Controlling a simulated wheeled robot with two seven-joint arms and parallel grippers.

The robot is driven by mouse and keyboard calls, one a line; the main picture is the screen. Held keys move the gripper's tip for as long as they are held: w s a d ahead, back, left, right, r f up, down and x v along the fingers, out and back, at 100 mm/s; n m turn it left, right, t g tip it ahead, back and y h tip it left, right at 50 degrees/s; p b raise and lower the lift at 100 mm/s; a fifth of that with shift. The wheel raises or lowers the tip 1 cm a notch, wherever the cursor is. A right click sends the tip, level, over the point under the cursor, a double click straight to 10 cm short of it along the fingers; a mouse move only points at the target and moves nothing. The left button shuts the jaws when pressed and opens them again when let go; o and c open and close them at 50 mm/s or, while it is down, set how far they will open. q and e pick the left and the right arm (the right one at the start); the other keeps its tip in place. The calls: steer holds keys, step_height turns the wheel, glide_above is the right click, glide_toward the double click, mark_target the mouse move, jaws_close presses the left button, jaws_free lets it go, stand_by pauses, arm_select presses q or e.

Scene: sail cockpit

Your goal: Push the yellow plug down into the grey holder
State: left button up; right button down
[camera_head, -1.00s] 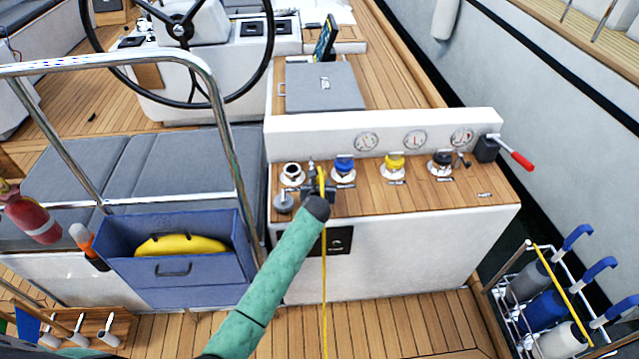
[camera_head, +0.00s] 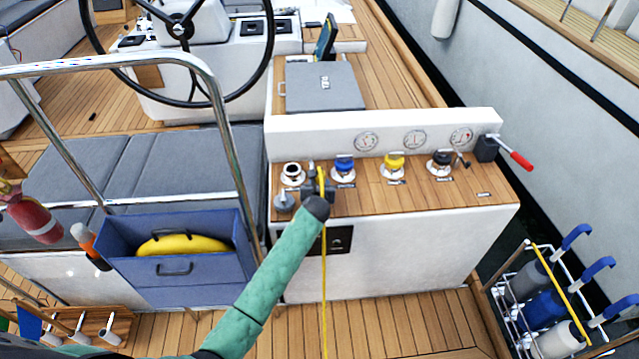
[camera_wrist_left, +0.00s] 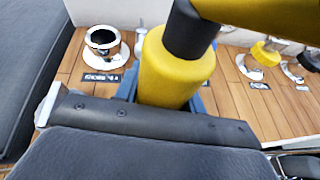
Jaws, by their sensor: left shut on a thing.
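My left gripper (camera_head: 317,188) is over the left end of the wooden console top, its green arm coming up from below. It is shut on the yellow plug (camera_wrist_left: 168,76). In the left wrist view the plug stands between the fingers, with a black collar (camera_wrist_left: 188,32) and a thick yellow cable (camera_wrist_left: 270,18) at its top. In the head view the cable (camera_head: 324,285) hangs down the console front. A round grey piece (camera_head: 284,202), perhaps the grey holder, sits just left of the gripper. The plug's lower end is hidden, so I cannot tell its seating. My right gripper is out of view.
An open black socket with a white rim (camera_head: 292,173) is close behind and left of the gripper. Blue (camera_head: 344,167), yellow (camera_head: 394,165) and black (camera_head: 441,163) capped sockets stand to the right. A white gauge panel (camera_head: 320,132) rises behind. A steel rail (camera_head: 222,110) is left.

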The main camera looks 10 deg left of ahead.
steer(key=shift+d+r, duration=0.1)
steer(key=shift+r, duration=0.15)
arm_select(q)
steer(key=shift+f, duration=0.5)
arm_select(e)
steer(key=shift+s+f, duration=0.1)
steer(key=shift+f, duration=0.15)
arm_select(q)
steer(key=o, duration=0.9)
steer(key=shift+p+v, duration=1.2)
steer(key=shift+v, duration=0.3)
steer(key=shift+p+v, duration=2)
steer(key=shift+v, duration=2.05)
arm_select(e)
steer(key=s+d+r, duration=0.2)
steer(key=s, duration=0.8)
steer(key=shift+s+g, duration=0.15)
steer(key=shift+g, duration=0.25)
